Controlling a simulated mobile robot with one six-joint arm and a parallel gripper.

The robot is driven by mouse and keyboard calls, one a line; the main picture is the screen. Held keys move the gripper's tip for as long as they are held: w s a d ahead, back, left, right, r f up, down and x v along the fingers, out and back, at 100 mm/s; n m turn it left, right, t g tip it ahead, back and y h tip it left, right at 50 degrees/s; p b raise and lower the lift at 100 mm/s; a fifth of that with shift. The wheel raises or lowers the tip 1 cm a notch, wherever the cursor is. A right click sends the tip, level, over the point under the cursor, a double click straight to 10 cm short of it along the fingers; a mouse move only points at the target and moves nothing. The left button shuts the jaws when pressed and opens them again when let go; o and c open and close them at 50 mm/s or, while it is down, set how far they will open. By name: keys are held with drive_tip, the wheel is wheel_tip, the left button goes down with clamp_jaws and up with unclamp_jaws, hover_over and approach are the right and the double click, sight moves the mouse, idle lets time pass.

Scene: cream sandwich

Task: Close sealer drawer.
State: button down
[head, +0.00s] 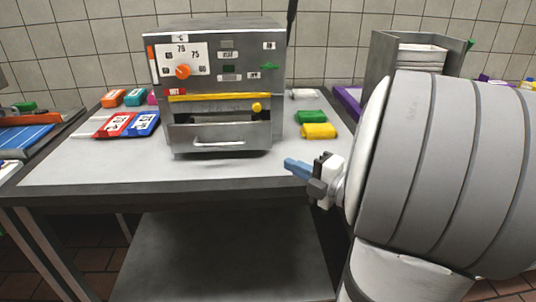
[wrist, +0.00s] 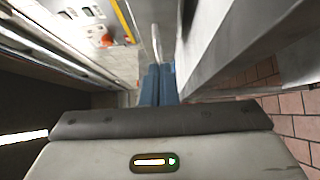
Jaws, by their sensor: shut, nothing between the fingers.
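The sealer (head: 228,75) is a grey box on the table, with an orange dial and a yellow strip on its front. Its drawer (head: 185,137), low on the front, stands out from the body, with a pale bar handle (head: 220,142) across it. My gripper (head: 288,164) is to the right of the drawer and in front of the table, apart from the drawer in the head view. Its blue fingers are together and empty. In the wrist view the fingers (wrist: 158,68) point toward a pale bar that looks like the handle (wrist: 156,45); I cannot tell the gap.
The table (head: 100,172) is clear in front of the sealer. Red and blue packets (head: 128,124) lie to its left. Green and yellow blocks (head: 318,130) lie to its right. A grey holder (head: 383,55) stands at the back right. My arm fills the right side.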

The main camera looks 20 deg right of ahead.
drive_tip(key=x, duration=1)
drive_tip(key=shift+b, duration=0.4)
drive_tip(key=shift+w+d, duration=0.25)
drive_tip(key=shift+w, duration=0.35)
drive_tip(key=shift+w+d, duration=0.3)
drive_tip(key=shift+w, duration=0.25)
drive_tip(key=shift+w+d, duration=0.2)
drive_tip(key=shift+w, duration=0.35)
